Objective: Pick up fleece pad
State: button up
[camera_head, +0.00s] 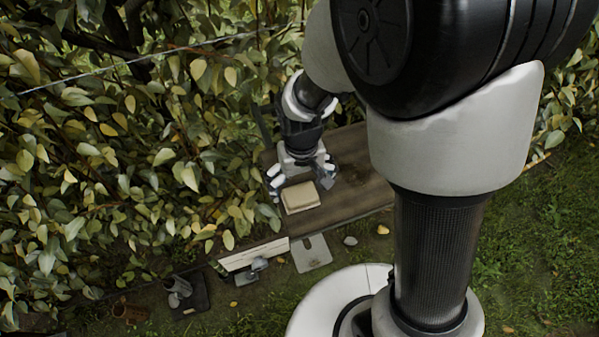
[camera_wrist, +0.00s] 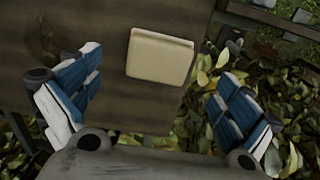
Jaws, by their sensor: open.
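The fleece pad (camera_head: 301,196) is a cream, folded, roughly square pad lying flat on a brown wooden bench (camera_head: 352,157). In the wrist view the pad (camera_wrist: 160,56) lies ahead of the fingers, near the bench's edge, with nothing on it. My gripper (camera_head: 301,181) hangs over the bench just above and behind the pad in the head view. In the wrist view its blue-and-white fingers (camera_wrist: 153,108) are spread wide, with the pad between their lines but beyond the tips. Nothing is held, and the gap in height to the pad is hard to judge.
Dense leafy foliage (camera_head: 130,150) crowds the left side of the bench. On the ground in front are a white board (camera_head: 254,255), a pale flat plate (camera_head: 311,253), a dark tray (camera_head: 188,296) and a brown pot (camera_head: 130,311). Grass lies clear to the right.

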aim_at(301, 193)
jog(key=f, duration=0.5)
jog(key=shift+w+f+b, duration=0.2)
jog(key=shift+f+b, duration=0.15)
jog(key=shift+b, duration=0.05)
jog(key=shift+c, duration=0.5)
jog(key=c, duration=1.2)
jog(key=shift+o, duration=0.2)
jog(key=shift+r, duration=0.15)
notch_tip(301, 193, up, 20)
jog(key=p, duration=0.3)
